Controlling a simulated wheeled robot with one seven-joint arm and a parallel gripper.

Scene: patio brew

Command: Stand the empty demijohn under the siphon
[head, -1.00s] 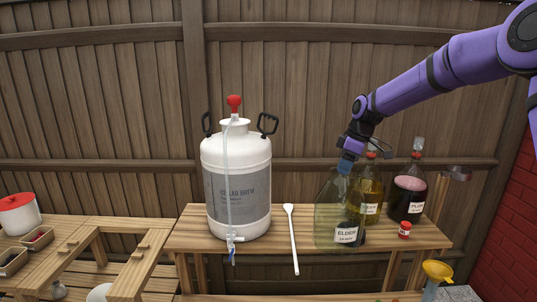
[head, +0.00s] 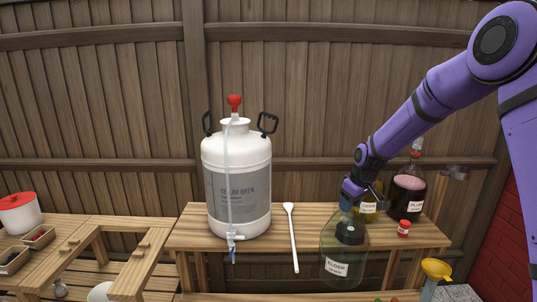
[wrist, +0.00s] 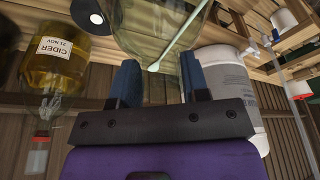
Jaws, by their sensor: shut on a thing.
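The empty, clear greenish demijohn (head: 336,252) with the ELDER label hangs roughly upright from my gripper (head: 350,198). Its base shows lower than the bench's front edge in the head view. In the wrist view its glass (wrist: 150,22) lies beyond my gripper's blue fingers (wrist: 160,85), which are shut on its neck; the neck itself is mostly hidden. The siphon tube (head: 228,180) runs down the front of the white Cellar Brew fermenter (head: 222,158) to a blue-tipped end (head: 233,257) at the bench's front edge. The demijohn is right of it, well apart.
A long white spoon (head: 292,238) lies on the bench (head: 190,238) between fermenter and demijohn. The cider demijohn (wrist: 62,60), plum demijohn (head: 407,193) and a red-lidded jar (head: 404,228) stand at the right. A yellow funnel (head: 437,270) is at lower right.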

